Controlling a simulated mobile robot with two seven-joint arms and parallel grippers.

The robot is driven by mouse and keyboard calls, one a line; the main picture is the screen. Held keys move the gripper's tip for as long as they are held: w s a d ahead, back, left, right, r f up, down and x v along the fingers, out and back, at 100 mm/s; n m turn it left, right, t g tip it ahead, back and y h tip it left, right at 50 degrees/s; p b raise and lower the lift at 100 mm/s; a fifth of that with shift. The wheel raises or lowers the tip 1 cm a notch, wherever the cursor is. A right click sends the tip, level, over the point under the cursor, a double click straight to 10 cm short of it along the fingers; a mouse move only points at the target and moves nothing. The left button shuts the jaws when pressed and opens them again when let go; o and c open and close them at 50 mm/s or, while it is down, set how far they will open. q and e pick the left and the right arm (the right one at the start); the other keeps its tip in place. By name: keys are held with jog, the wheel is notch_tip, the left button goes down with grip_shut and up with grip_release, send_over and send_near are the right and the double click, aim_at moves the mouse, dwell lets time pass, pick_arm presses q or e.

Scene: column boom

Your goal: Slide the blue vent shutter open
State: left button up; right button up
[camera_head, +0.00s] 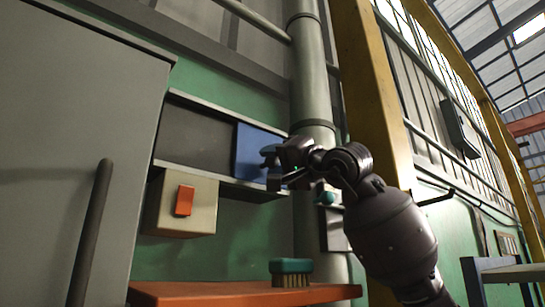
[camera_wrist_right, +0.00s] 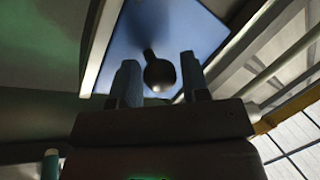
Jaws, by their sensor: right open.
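The blue vent shutter (camera_head: 250,148) is a flat panel at the right end of a long horizontal recess between two rails. It also fills the upper middle of the right wrist view (camera_wrist_right: 190,25). A dark round knob (camera_wrist_right: 160,74) on a short stem stands out from the shutter. My right gripper (camera_head: 270,166) is open in front of the shutter's right part. In the right wrist view its two fingers (camera_wrist_right: 160,78) are on either side of the knob, with gaps showing. In the head view the gripper hides the knob. My left gripper is out of view.
The recess left of the shutter is dark grey (camera_head: 195,137). A beige box with an orange switch (camera_head: 184,200) is below it. A thick vertical pipe (camera_head: 309,70) stands right of the shutter.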

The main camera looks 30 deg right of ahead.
jog(key=shift+w+a, duration=0.1)
jog(key=shift+w, duration=0.15)
